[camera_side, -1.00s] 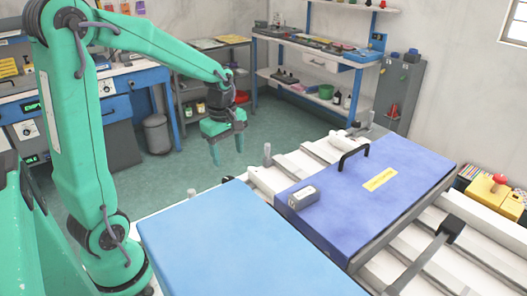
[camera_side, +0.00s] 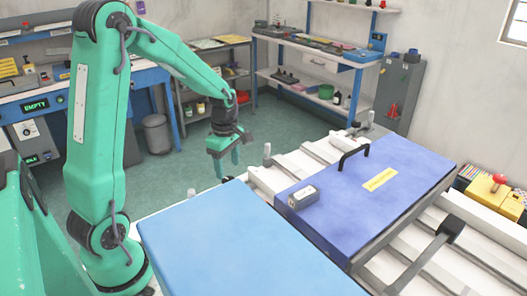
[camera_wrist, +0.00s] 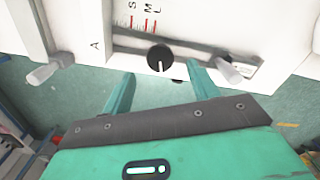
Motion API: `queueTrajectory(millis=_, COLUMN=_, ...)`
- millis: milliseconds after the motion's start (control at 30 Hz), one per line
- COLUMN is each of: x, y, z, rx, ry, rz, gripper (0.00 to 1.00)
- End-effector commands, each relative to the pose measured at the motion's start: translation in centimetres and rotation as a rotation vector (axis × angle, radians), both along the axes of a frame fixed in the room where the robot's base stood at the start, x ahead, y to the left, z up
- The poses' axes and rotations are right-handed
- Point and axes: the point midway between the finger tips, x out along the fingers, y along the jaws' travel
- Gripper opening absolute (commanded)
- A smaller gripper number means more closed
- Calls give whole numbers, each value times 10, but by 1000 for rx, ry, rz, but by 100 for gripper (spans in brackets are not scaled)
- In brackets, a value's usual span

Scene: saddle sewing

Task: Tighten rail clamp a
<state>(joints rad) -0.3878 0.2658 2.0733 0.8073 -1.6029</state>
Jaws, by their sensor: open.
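In the wrist view, a grey lever handle (camera_wrist: 50,69) sticks out from the white rail edge beside the letter A. It looks like rail clamp a. A second grey lever handle (camera_wrist: 230,71) sticks out farther right. In the side view, my gripper (camera_side: 226,168) hangs at the far left end of the white rails.
A light blue panel (camera_side: 240,245) lies in front, and a darker blue panel (camera_side: 365,200) with a black handle lies on the white rails (camera_side: 285,172). An upright grey peg (camera_side: 267,154) stands near the rails' end.

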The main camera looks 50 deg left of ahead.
Motion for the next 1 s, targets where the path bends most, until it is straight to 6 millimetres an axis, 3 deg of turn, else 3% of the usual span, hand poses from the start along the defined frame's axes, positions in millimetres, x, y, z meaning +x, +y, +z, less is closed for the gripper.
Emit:
queueTrajectory(millis=333, x=-1, y=0, z=-40, rx=-1, ry=3, rz=-1, gripper=60)
queueTrajectory(millis=767, x=0, y=0, z=-48, rx=0, ry=0, rz=-1, gripper=60)
queueTrajectory(millis=867, x=0, y=0, z=-48, rx=0, ry=0, rz=-1, gripper=46)
queueTrajectory(millis=1000, x=0, y=0, z=-48, rx=0, ry=0, rz=-1, gripper=18)
